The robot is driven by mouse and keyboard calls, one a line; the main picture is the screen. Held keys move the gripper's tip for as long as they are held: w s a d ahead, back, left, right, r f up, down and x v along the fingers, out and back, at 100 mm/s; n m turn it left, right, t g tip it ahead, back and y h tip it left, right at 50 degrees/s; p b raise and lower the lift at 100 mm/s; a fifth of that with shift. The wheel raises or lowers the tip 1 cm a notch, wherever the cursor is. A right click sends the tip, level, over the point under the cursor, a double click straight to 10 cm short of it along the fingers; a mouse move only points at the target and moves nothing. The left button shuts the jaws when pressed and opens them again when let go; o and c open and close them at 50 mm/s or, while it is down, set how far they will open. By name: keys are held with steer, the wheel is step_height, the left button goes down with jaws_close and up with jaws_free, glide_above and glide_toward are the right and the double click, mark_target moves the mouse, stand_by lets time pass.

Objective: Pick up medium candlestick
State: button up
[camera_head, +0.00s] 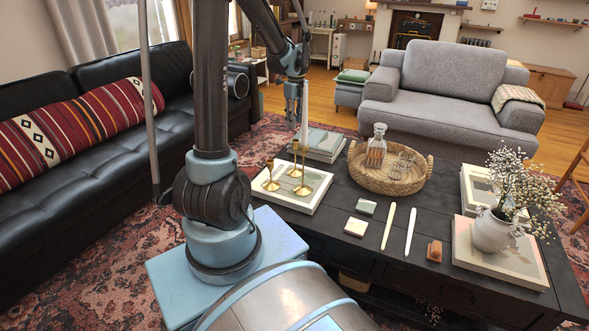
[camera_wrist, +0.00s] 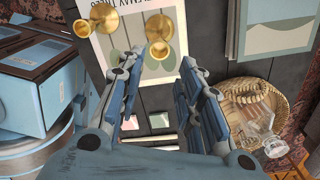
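Several brass candlesticks stand on a pale book (camera_head: 292,205) on the dark coffee table. The wrist view shows two candlesticks, one at the upper left (camera_wrist: 97,20) and one at top centre (camera_wrist: 160,35); which is medium is hard to tell there. My gripper (camera_head: 293,112) hangs above and behind them, pointing down. In the wrist view my gripper (camera_wrist: 162,65) is open and empty, fingers apart.
A wicker tray (camera_head: 427,173) with a decanter (camera_head: 376,148) stands to the right of the candlesticks. Two loose candles (camera_head: 388,228) and coasters (camera_head: 356,227) lie in front. A white vase (camera_head: 494,230) stands at the right. Books (camera_head: 322,146) lie behind.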

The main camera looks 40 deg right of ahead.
glide_above(295, 170)
steer(key=f, duration=1.7)
steer(key=shift+w+d, duration=0.25)
jaws_close()
